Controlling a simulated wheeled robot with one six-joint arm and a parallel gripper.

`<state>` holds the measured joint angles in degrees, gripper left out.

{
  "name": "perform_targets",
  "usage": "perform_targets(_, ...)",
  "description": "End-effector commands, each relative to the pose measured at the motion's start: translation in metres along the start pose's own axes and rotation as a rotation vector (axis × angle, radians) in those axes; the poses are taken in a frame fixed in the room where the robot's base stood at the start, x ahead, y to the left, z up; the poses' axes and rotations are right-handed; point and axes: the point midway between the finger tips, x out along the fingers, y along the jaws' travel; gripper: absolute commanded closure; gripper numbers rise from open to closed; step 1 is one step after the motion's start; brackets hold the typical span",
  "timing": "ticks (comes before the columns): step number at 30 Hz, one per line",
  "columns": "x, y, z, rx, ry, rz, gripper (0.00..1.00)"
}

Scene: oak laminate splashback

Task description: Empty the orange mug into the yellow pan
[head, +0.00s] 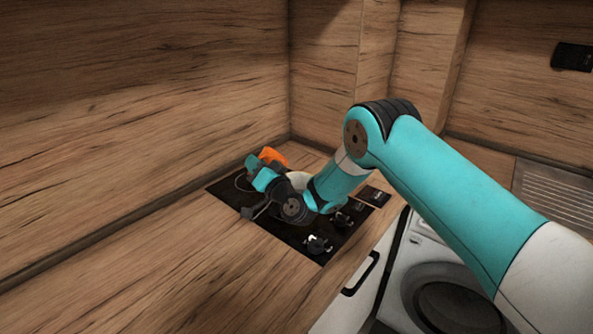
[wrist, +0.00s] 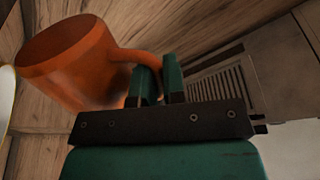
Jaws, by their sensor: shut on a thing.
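The orange mug (wrist: 70,65) is large at the upper left of the wrist view, its rim toward the upper left. Its handle runs in between the green fingers of my gripper (wrist: 159,80), which is shut on it. In the head view the mug (head: 273,155) shows small above the hob, beside my gripper (head: 263,173) and partly hidden by it. The mug's contents are not visible. A pale rounded thing with a yellowish edge (wrist: 6,95) is cut off at the wrist view's left edge; it may be the yellow pan. My arm hides part of the hob in the head view.
A black hob (head: 228,192) with small dark items (head: 318,243) near its front is set in the wooden counter (head: 180,260). Wooden walls stand behind. A washing machine (head: 440,290) is below at the right, with a grooved metal panel (head: 560,195) beyond. The left counter is clear.

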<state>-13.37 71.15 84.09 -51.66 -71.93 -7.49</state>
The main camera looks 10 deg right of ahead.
Motion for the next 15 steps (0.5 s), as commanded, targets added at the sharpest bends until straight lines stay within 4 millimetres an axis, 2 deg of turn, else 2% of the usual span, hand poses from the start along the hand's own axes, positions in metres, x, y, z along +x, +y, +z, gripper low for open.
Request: perform_targets(15,0.0006,-0.0005,-0.0123,0.065,0.028,-0.006,1.00)
